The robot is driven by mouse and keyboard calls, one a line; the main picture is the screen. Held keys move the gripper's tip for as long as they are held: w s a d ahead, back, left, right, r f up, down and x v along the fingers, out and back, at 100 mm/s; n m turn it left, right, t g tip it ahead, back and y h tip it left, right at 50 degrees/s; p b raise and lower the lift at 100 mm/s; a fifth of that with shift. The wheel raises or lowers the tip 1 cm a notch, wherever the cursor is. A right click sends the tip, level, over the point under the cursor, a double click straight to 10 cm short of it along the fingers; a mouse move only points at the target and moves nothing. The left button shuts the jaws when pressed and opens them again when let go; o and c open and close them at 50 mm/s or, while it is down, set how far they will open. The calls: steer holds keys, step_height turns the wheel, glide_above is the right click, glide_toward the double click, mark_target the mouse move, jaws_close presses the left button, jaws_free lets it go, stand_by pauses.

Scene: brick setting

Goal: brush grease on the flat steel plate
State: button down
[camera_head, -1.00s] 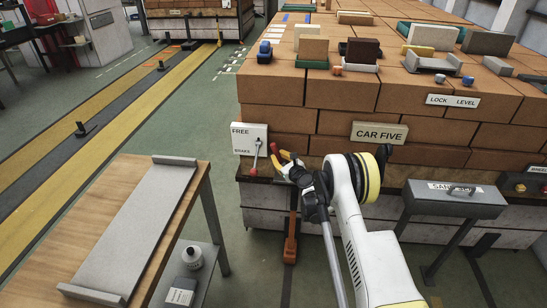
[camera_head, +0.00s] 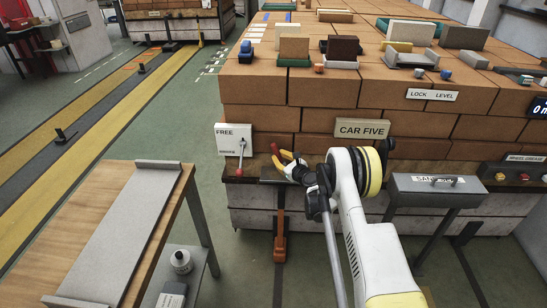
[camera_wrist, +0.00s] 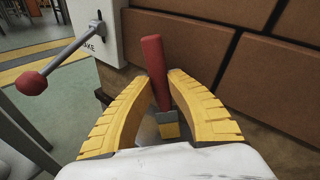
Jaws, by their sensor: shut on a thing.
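My gripper (camera_head: 287,160) has yellow fingers and is closed around a red-handled brush (camera_wrist: 154,70). In the wrist view the red handle stands up between the fingers, slightly tilted. Its grey ferrule and yellowish lower end sit low between them, partly hidden by the fingers and palm. In the head view the gripper is in front of the brick car's lower edge. A long grey steel plate (camera_head: 122,225) with a raised strip at each end lies on the wooden bench (camera_head: 60,235) at left, well apart from the gripper.
A FREE/BRAKE panel (camera_head: 231,139) with a red-knobbed lever (camera_head: 240,158) is left of my gripper. Stacked bricks (camera_head: 340,95) fill the right side. Floor shows between bench and car.

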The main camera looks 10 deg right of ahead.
steer(key=s+d, duration=0.2)
steer(key=d, duration=0.4)
steer(key=shift+d, duration=0.35)
steer(key=shift+s, duration=0.1)
stand_by(0.4)
steer(key=shift+r+p, duration=1.25)
steer(key=shift+r, duration=1.75)
steer(key=shift+r+p, duration=0.35)
steer(key=shift+r, duration=1.15)
steer(key=shift+a, duration=0.1)
